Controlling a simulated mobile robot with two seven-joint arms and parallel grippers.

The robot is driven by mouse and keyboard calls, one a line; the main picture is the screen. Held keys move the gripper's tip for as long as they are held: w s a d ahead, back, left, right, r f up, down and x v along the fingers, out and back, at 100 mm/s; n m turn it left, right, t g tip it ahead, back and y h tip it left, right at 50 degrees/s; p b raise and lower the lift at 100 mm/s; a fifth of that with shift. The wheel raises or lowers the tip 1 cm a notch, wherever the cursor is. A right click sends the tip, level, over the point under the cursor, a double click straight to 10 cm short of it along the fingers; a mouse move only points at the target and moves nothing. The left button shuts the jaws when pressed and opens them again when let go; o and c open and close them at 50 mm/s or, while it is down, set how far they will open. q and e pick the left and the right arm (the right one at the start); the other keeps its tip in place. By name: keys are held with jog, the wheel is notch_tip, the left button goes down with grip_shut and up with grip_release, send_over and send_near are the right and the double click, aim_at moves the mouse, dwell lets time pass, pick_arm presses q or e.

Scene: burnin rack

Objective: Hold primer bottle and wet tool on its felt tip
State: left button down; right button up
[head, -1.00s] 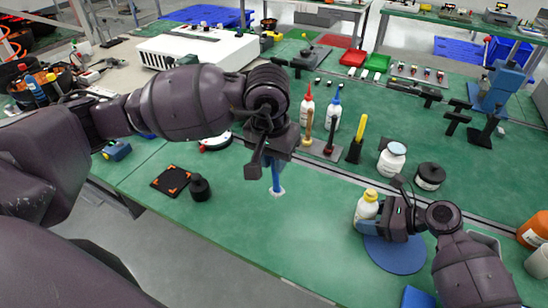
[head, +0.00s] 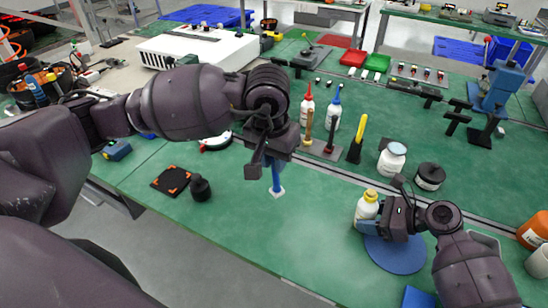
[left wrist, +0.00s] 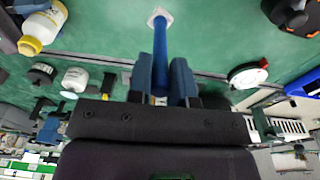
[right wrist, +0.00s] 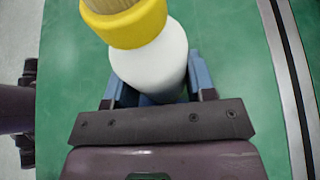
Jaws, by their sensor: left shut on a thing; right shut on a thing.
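The primer bottle (head: 366,210) is white with a yellow collar and stands upright in the head view. The right wrist view shows its white body (right wrist: 150,68) and, at the top edge, a tan felt tip (right wrist: 110,4) inside the collar. My right gripper (head: 372,228) is shut on the bottle's body. My left gripper (head: 266,163) is shut on the blue handle of a tool (head: 275,178). The tool points down to a white square end, also seen in the left wrist view (left wrist: 159,17). The tool is left of the bottle, well apart from it.
A round blue mat (head: 398,256) lies beneath my right gripper. Behind stand two capped bottles (head: 333,113), a yellow-handled tool (head: 358,138), a white jar (head: 391,159) and a black jar (head: 430,176). A black pad (head: 171,181) lies left. Green bench between the grippers is clear.

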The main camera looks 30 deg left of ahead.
pick_arm(q)
jog(key=shift+r, duration=0.1)
dwell(0.3)
jog(key=w+d+r+m+h, duration=0.1)
jog(key=w+d+r, duration=0.1)
jog(key=d+r, duration=0.5)
jog(key=w+d+r+h, duration=0.1)
jog(key=w+d+r, duration=0.3)
jog(key=d, duration=0.5)
pick_arm(e)
jog(key=shift+d, duration=0.1)
pick_arm(q)
jog(key=shift+n+t+h, duration=0.4)
jog(key=shift+h, duration=0.2)
jog(key=shift+s+d+f, duration=0.15)
jog(key=shift+s+f, duration=0.05)
jog(key=shift+f, duration=0.65)
jog(key=shift+s+d+f, duration=0.1)
jog(key=shift+s+f, duration=0.05)
jog(key=shift+f, duration=0.65)
jog(key=shift+s+d+f, duration=0.15)
jog(key=shift+s+f, duration=0.05)
jog(key=shift+f, duration=0.65)
jog(key=shift+f, duration=0.75)
jog(key=shift+r, duration=0.1)
